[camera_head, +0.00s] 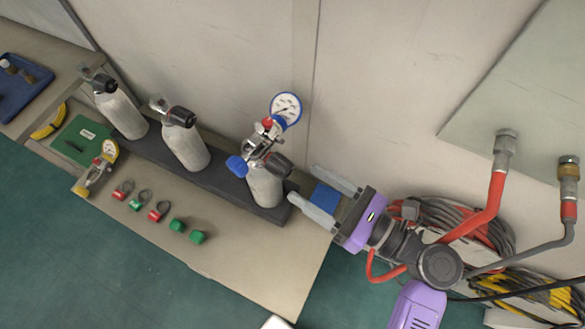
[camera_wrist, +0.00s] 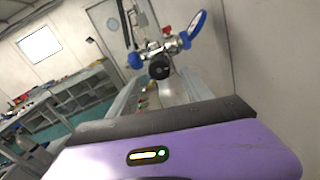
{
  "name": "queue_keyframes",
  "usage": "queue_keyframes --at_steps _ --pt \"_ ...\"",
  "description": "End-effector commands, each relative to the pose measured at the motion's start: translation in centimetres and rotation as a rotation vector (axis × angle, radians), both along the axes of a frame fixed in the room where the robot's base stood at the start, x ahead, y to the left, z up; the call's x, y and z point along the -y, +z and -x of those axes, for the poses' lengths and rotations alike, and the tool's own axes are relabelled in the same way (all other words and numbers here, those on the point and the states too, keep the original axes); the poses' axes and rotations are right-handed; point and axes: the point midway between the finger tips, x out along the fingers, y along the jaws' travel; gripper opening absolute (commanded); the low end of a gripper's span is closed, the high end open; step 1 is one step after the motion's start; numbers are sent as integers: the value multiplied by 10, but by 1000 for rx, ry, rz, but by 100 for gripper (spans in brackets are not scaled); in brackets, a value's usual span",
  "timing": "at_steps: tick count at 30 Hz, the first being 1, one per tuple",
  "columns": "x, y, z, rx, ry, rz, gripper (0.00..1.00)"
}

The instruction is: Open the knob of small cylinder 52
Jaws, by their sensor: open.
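Three small grey cylinders stand in a dark rack (camera_head: 215,180): a left one (camera_head: 122,112), a middle one (camera_head: 187,147) and a right one (camera_head: 265,188). Each has a black knob on its valve. No number is readable, so I cannot tell which is 52. The right one carries a regulator with a blue-rimmed gauge (camera_head: 286,108) and a blue knob (camera_head: 236,166). My gripper (camera_head: 304,184) is open and empty, just right of the right cylinder, its fingers pointing at it. In the wrist view, that cylinder's black knob (camera_wrist: 159,69) appears between the fingers, still apart from them.
A blue tray (camera_head: 22,85) is far left. Red hoses (camera_head: 490,208) and coiled cables hang at right. The wall is close behind the cylinders.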

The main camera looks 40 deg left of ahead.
Motion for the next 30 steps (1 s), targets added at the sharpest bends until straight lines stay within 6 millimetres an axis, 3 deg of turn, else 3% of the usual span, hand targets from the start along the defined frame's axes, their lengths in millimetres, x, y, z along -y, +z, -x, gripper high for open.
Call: queue_keyframes --at_steps 9,20,21,30 --pt "-43 1 3 2 2 0 58" --pt "-50 0 3 3 -1 0 58" --pt "-50 0 3 3 -1 0 56" --pt "-50 0 3 3 -1 0 0"
